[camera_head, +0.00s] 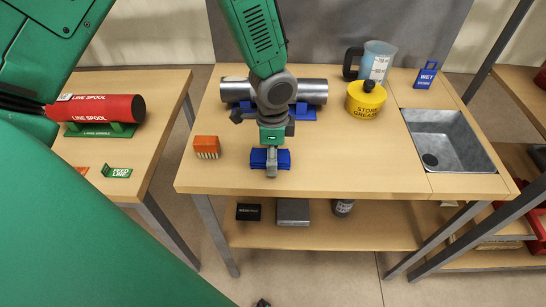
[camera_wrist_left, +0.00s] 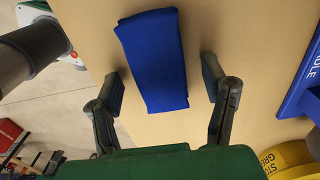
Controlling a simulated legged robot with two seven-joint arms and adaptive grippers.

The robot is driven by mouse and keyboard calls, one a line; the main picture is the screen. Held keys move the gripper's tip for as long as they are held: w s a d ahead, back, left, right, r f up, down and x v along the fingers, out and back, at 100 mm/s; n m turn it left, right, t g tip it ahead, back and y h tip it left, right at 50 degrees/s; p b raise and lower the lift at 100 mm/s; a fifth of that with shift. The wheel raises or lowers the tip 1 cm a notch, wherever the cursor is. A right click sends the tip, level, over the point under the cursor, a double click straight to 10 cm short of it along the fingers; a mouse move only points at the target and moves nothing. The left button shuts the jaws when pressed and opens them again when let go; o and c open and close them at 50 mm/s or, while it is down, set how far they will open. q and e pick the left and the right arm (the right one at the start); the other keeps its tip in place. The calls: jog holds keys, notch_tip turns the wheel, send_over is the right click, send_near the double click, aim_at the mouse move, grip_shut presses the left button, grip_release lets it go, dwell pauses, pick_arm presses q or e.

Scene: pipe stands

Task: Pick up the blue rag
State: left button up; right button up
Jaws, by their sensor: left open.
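The blue rag (camera_head: 284,160) lies folded on the wooden workbench (camera_head: 340,150), near its front edge. My left gripper (camera_head: 271,165) is over it in the head view and covers its middle. In the left wrist view the rag (camera_wrist_left: 152,62) shows as a folded blue strip between the two spread fingers of the left gripper (camera_wrist_left: 162,88). There is a gap between the rag and each finger. The gripper is open and empty. My right gripper is not in view.
A metal pipe (camera_head: 312,91) on a blue stand lies behind the gripper. A yellow grease tub (camera_head: 365,101), a jug (camera_head: 378,61), a blue WET sign (camera_head: 427,75) and a sink (camera_head: 450,140) are to the right. The bench right of the rag is clear.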

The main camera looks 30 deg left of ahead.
pick_arm(q)
jog(key=shift+a+f, duration=0.1)
jog(key=shift+a, duration=0.3)
jog(key=c, duration=1.1)
jog(key=shift+c, duration=0.2)
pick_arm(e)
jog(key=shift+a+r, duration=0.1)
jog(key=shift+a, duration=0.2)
pick_arm(q)
jog(key=shift+d, duration=0.1)
jog(key=shift+r, duration=0.4)
notch_tip(320, 180, up, 9)
jog(key=shift+r, duration=0.15)
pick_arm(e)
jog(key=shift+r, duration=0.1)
